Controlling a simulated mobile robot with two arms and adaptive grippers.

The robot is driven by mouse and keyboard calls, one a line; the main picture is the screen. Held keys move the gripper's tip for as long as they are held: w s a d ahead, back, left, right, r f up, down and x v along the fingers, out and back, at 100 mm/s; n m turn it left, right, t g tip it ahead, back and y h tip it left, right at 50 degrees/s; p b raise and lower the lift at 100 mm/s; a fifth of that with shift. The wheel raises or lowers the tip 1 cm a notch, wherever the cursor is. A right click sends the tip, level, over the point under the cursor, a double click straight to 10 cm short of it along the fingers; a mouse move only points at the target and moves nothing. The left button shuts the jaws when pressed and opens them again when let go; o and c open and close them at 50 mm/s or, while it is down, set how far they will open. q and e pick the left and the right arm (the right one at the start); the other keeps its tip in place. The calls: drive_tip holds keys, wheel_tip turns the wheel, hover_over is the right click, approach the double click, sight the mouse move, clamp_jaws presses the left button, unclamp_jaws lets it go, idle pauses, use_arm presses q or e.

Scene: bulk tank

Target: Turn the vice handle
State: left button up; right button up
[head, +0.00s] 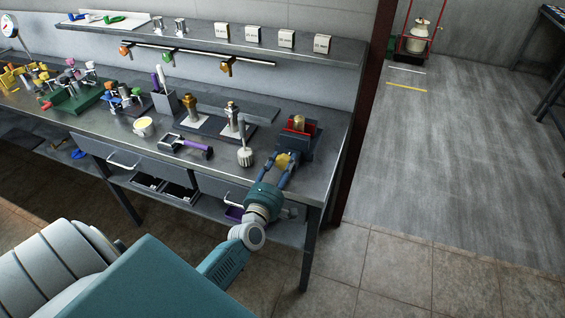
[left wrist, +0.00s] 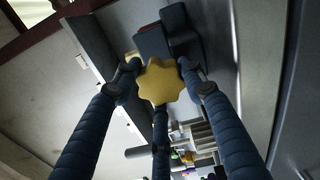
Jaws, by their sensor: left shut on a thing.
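The vice (head: 308,137) stands at the right end of the workbench. A brass piece (head: 298,122) sits between its red jaws. Its handle is a yellow star-shaped knob (head: 283,160) on the side facing me. My left gripper (head: 284,163) is shut on this knob, with its blue fingers around the rim. In the left wrist view the knob (left wrist: 159,82) sits between the fingertips, and the dark vice body (left wrist: 168,38) is beyond it. The vice's screw is hidden behind the knob. My right gripper is not in view.
A grey brush-like tool (head: 244,155) stands on the bench just left of my gripper. A shelf (head: 200,36) runs above the bench. The floor (head: 455,150) to the right is clear.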

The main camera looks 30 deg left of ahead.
use_arm(q)
drive_tip(key=m, duration=0.3)
drive_tip(key=m+p, duration=0.1)
drive_tip(key=shift+w+d+r+m, duration=0.15)
drive_tip(key=shift+d+r+m, duration=0.1)
drive_tip(key=shift+m, duration=0.05)
drive_tip(key=m, duration=0.2)
drive_tip(key=m+p, duration=0.1)
drive_tip(key=shift+f+m, duration=0.2)
drive_tip(key=shift+m, duration=0.2)
drive_tip(key=m, duration=0.5)
drive_tip(key=shift+f+p, duration=0.35)
drive_tip(key=shift+p, duration=0.05)
drive_tip(key=shift+m, duration=0.3)
drive_tip(key=shift+f, duration=0.1)
drive_tip(key=shift+s+f, duration=0.2)
drive_tip(key=shift+s, duration=0.05)
drive_tip(key=o, duration=1)
drive_tip(key=shift+d, duration=0.1)
drive_tip(key=shift+o, duration=0.8)
drive_tip(key=shift+w, duration=0.1)
drive_tip(key=shift+w+r, duration=0.1)
drive_tip(key=shift+r, duration=0.05)
